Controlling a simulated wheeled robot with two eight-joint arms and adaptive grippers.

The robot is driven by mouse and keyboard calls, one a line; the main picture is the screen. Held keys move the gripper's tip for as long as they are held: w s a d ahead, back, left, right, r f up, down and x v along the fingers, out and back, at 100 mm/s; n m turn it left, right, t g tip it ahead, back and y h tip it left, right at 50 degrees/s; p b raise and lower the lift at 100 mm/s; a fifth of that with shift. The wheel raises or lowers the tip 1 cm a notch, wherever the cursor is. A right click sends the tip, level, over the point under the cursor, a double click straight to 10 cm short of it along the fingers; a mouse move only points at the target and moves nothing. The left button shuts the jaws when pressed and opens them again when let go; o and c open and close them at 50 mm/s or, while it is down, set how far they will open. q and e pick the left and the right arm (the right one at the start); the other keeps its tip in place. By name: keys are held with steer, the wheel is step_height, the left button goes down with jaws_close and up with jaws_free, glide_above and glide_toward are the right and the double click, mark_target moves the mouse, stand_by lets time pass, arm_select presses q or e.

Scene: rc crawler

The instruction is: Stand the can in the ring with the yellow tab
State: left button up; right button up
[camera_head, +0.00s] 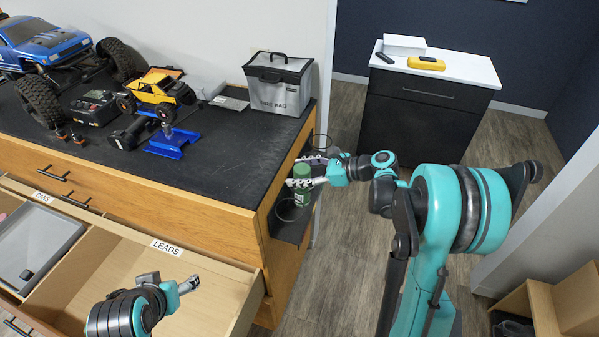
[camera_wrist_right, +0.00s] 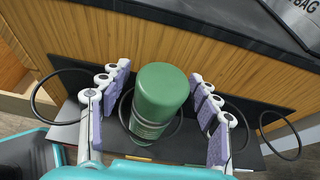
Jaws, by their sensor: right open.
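The green can (camera_head: 302,196) is upright at the shelf on the bench's right end; it also shows in the right wrist view (camera_wrist_right: 160,92). My right gripper (camera_head: 303,178) is open, with its purple-padded fingers (camera_wrist_right: 157,112) on either side of the can and visible gaps to it. The middle black ring (camera_wrist_right: 122,108) loops around the can's lower part. A small yellowish tab (camera_wrist_right: 138,158) shows on the shelf edge below the can, partly hidden by my gripper. I cannot tell whether the can's base touches the shelf. My left gripper (camera_head: 188,285) is over the open drawer, its jaws unclear.
The dark shelf (camera_head: 291,232) adjoins the wooden bench side. A fire bag (camera_head: 279,84) sits on the bench top above. An open drawer (camera_head: 215,285) juts out front left.

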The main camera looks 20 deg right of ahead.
steer(key=shift+r, duration=0.15)
steer(key=shift+d+r, duration=0.15)
steer(key=shift+d, duration=0.05)
steer(key=p+v, duration=0.3)
steer(key=v, duration=0.8)
steer(key=s+a+n+g+h, duration=0.2)
steer(key=s+a+n+h, duration=0.3)
steer(key=s+a+n, duration=0.4)
steer(key=s+f+n+t+h, duration=0.1)
steer(key=s+n+h, duration=0.5)
steer(key=s+n, duration=0.5)
steer(key=n, duration=0.4)
steer(key=shift+d+f+t, duration=0.2)
steer(key=shift+f+t, duration=0.05)
steer(key=shift+t, duration=0.05)
